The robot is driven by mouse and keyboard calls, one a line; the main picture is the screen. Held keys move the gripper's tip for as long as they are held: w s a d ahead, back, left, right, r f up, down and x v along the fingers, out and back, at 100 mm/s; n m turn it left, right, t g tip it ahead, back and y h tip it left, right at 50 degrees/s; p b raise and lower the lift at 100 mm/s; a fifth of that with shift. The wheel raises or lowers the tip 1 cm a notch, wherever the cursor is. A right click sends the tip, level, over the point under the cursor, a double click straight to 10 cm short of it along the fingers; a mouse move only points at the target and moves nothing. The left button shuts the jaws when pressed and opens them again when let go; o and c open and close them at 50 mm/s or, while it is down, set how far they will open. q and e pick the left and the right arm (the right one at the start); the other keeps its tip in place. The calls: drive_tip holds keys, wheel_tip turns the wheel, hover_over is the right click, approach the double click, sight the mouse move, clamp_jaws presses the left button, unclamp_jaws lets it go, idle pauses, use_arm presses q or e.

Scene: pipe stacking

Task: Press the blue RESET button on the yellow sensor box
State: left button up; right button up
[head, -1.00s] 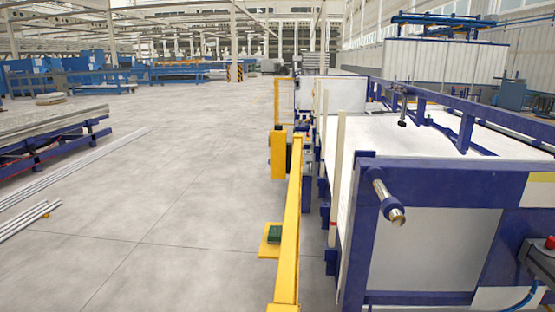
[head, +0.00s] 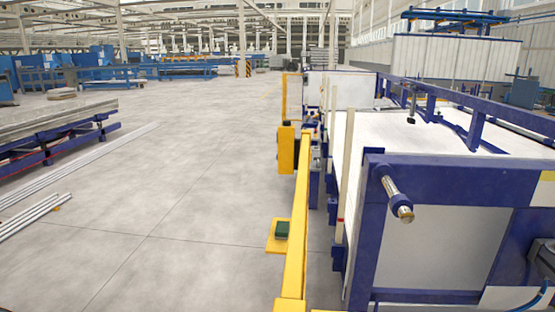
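A yellow upright box (head: 287,149) stands on the floor at the middle, beside the blue and white machine. It may be the sensor box, but I cannot be sure. No blue RESET button can be made out on it at this distance. Small coloured parts show beside it, too small to identify. Neither of my grippers is in view.
A yellow rail (head: 300,220) runs along the machine's left side. A yellow plate with a dark green block (head: 282,230) sits beside it. The blue-framed machine (head: 440,220) fills the right. Metal pipes (head: 40,212) lie at the left. The grey floor (head: 190,190) between is clear.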

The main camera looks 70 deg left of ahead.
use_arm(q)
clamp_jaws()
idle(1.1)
